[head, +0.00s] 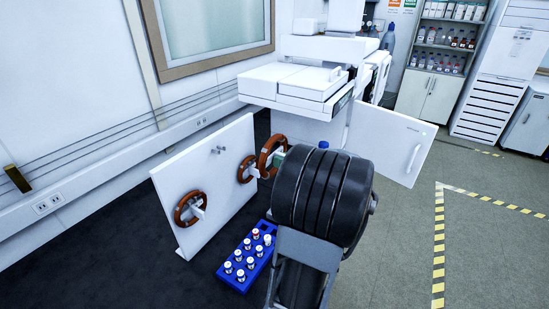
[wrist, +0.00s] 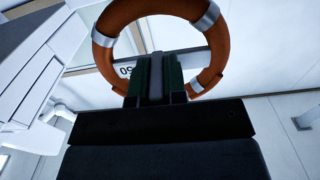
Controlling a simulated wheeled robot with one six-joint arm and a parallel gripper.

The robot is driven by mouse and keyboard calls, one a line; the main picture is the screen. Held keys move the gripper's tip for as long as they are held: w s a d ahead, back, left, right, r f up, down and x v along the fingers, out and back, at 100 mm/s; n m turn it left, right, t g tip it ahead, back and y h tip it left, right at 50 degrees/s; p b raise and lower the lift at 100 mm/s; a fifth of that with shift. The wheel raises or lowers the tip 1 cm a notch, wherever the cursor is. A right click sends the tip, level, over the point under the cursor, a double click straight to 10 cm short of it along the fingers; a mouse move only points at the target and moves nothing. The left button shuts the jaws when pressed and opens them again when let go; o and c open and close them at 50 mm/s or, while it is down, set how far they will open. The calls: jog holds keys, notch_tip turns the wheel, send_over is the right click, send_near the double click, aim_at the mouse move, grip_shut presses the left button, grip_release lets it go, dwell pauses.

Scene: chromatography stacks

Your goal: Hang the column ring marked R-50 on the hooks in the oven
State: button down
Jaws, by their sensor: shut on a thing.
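My gripper (wrist: 158,80) is shut on a brown-orange column ring (wrist: 112,22) with silver bands. A white tag (wrist: 125,71) beside the jaws shows upside-down characters that look like "50"; the rest is hidden. In the head view the held ring (head: 264,157) is raised just right of the white peg panel (head: 165,180), with the gripper (head: 281,150) at its right side. Two other rings hang on the panel, one at the lower left (head: 180,216) and one at the right (head: 241,172). The white oven (head: 345,130) has its door (head: 395,140) swung open; its hooks are hidden behind my arm.
An empty peg (head: 218,150) shows on the upper panel. A blue-capped bottle (head: 323,145) shows behind my arm. The floor at right is clear beyond the open door.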

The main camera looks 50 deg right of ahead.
jog(key=s+d+p, duration=0.1)
jog(key=s+d, duration=0.1)
jog(key=s, duration=1.1)
jog(key=shift+s+d, duration=0.2)
jog(key=shift+s, duration=0.15)
